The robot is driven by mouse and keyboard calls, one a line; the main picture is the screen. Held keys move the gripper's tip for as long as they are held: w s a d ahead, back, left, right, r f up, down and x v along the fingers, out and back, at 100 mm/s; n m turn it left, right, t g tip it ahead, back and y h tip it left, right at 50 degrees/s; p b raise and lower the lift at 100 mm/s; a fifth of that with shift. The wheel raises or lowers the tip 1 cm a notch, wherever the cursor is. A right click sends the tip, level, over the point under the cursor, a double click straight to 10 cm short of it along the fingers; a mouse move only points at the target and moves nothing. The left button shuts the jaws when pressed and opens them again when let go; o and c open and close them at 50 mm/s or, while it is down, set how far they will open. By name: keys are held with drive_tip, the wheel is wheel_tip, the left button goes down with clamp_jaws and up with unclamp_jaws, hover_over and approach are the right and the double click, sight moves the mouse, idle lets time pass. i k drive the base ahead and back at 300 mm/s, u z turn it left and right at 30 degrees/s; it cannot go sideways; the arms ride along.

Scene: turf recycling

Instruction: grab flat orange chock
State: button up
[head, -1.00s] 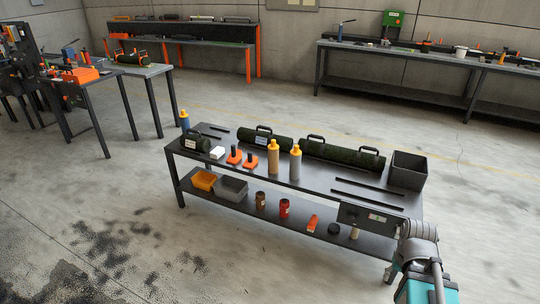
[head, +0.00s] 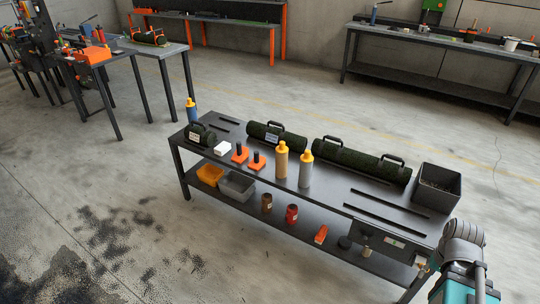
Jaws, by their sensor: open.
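An orange block (head: 321,234) lies on the lower shelf of the dark workbench, toward the right half. It looks low and elongated. Two more orange pieces, one on the left (head: 240,153) and one on the right (head: 256,162), sit on the bench top, each with a black upright part. I cannot tell for certain which orange piece is the flat chock. My arm shows at the lower right, beside the bench's right end and apart from all the orange pieces. My gripper itself is not in view.
The bench top (head: 330,187) holds dark green rolls (head: 360,160), two yellow-capped bottles (head: 282,160) and a grey bin (head: 438,187). The shelf holds an orange tray (head: 210,174), a grey tray (head: 237,186) and jars (head: 291,214). The floor in front is clear.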

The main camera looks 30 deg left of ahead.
sight(258, 161)
drive_tip(key=u, duration=0.1)
drive_tip(key=i, duration=0.8)
drive_tip(key=u, duration=0.65)
drive_tip(key=i, duration=0.65)
drive_tip(key=u, duration=0.7)
drive_tip(key=i, duration=0.5)
drive_tip(key=u, duration=0.25)
drive_tip(key=k, duration=0.85)
drive_tip(key=u, duration=0.15)
drive_tip(key=i, duration=0.35)
